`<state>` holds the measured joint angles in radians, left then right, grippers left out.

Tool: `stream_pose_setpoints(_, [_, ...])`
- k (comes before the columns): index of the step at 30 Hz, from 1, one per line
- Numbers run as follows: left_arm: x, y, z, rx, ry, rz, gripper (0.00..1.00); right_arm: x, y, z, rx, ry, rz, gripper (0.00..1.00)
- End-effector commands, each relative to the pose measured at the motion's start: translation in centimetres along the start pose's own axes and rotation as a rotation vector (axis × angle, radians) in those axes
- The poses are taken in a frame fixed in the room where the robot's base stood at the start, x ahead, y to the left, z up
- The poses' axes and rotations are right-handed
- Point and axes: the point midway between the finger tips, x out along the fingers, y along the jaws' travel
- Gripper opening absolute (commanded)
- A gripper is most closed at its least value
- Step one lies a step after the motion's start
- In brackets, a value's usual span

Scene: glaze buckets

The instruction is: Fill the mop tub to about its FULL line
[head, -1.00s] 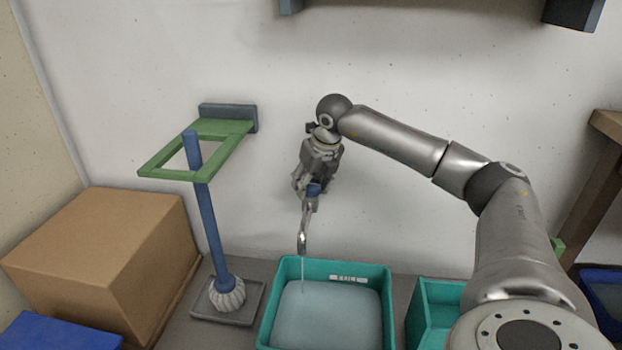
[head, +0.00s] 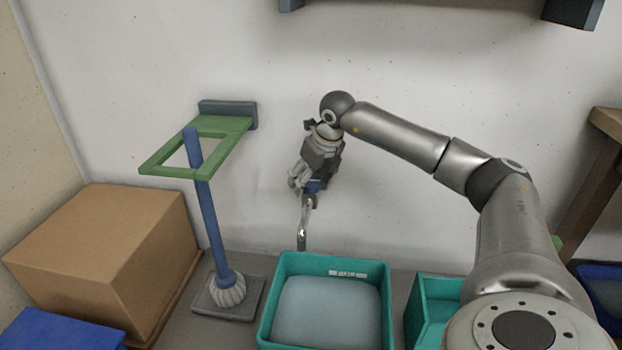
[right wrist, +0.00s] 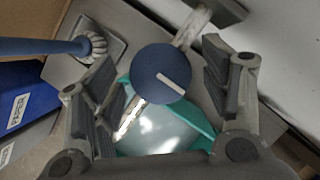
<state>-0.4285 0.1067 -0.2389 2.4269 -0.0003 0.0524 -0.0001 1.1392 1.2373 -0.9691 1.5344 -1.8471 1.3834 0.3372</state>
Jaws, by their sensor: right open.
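The teal mop tub (head: 384,300) stands on the floor by the wall. Pale water (head: 328,312) fills much of it, its far edge just below the white FULL label (head: 348,274) on the inner back wall. The metal tap spout (head: 302,236) hangs over the tub's back left corner, with no stream showing. My right gripper (head: 306,184) is at the blue tap knob (head: 313,187). In the right wrist view, my open fingers (right wrist: 162,88) stand either side of the round knob (right wrist: 152,84), with gaps on both sides. My left gripper is out of view.
A mop (head: 210,230) stands through a green bracket (head: 165,171) left of the tub. A cardboard box (head: 105,250) and a blue item (head: 60,332) lie further left. Another teal container (head: 425,310) is close on the tub's right.

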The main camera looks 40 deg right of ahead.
Motion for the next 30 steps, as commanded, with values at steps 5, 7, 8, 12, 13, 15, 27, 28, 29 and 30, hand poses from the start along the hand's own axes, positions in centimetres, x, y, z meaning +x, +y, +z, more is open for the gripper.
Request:
stream_pose_setpoints(5, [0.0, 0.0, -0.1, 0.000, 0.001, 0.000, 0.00, -0.2, 0.0, 0.0, 0.001, 0.000, 0.000, 0.70])
stream_pose_setpoints(7, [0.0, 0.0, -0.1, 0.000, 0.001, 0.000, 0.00, -0.8, 0.0, 0.0, 0.001, -0.001, 0.000, 0.70])
stream_pose_setpoints(8, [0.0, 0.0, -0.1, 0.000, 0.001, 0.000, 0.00, -1.2, 0.0, 0.1, 0.001, -0.002, 0.001, 0.70])
stream_pose_setpoints(12, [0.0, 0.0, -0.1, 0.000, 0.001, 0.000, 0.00, -3.9, -0.1, 0.1, 0.001, -0.004, -0.001, 0.70])
stream_pose_setpoints(13, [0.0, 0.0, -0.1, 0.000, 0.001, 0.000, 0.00, -4.5, 0.0, 0.1, 0.001, -0.005, 0.000, 0.70])
stream_pose_setpoints(15, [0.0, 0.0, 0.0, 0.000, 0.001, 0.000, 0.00, -6.1, 0.0, 0.1, 0.001, -0.004, 0.000, 0.70])
stream_pose_setpoints(27, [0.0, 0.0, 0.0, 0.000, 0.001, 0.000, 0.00, -11.8, 0.0, 0.0, 0.000, 0.000, 0.001, 0.70])
stream_pose_setpoints(28, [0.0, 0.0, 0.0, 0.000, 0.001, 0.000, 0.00, -11.9, 0.0, 0.0, 0.000, 0.000, 0.000, 0.70])
stream_pose_setpoints(29, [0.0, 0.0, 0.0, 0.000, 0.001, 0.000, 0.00, -11.9, 0.0, 0.0, 0.000, 0.001, 0.000, 0.70])
stream_pose_setpoints(30, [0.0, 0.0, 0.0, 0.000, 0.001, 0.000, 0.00, -12.0, 0.0, 0.0, 0.000, 0.001, 0.000, 0.70])
